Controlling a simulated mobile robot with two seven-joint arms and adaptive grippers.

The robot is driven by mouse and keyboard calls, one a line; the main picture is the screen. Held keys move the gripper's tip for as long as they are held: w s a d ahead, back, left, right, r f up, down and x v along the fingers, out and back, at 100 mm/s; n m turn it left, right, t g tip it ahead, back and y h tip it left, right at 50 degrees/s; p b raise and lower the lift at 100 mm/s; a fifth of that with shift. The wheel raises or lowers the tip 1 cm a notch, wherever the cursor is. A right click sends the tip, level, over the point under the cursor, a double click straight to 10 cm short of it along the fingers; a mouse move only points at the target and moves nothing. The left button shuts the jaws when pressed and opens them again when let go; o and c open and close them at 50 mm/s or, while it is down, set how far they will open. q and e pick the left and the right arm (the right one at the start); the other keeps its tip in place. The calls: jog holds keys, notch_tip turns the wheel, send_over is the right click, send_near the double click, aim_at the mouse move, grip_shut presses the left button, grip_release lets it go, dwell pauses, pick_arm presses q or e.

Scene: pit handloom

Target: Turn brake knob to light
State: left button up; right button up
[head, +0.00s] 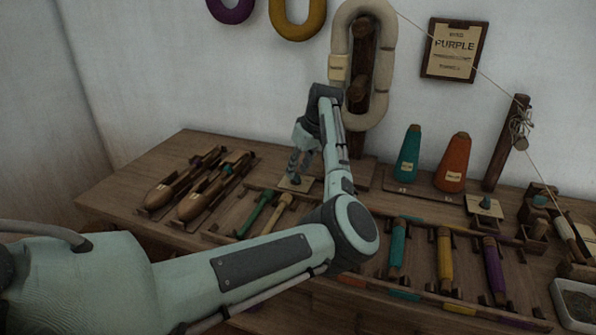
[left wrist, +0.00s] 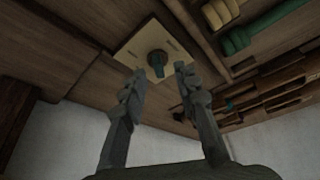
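In the head view the same plate (head: 284,184) lies on the wooden table at the foot of the post, with the knob mostly hidden by my gripper. My left gripper (head: 294,176) points down just over the plate. In the left wrist view its two fingers (left wrist: 160,72) are spread, with the knob between or just beyond the tips; I cannot tell whether they touch it. My right gripper is out of view.
A post with a cream yarn hank (head: 384,60) rises just behind the plate. Wooden shuttles (head: 172,191) lie left, with green (head: 256,214) and pale bobbins in front. Teal (head: 409,155) and orange cones (head: 453,163) stand right. Another knob plate (head: 484,207) sits farther right.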

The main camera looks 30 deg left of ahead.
pick_arm(q)
jog(key=shift+x, duration=0.85)
jog(key=shift+a+f, duration=0.1)
jog(key=shift+f, duration=0.05)
jog(key=c, duration=0.3)
grip_shut()
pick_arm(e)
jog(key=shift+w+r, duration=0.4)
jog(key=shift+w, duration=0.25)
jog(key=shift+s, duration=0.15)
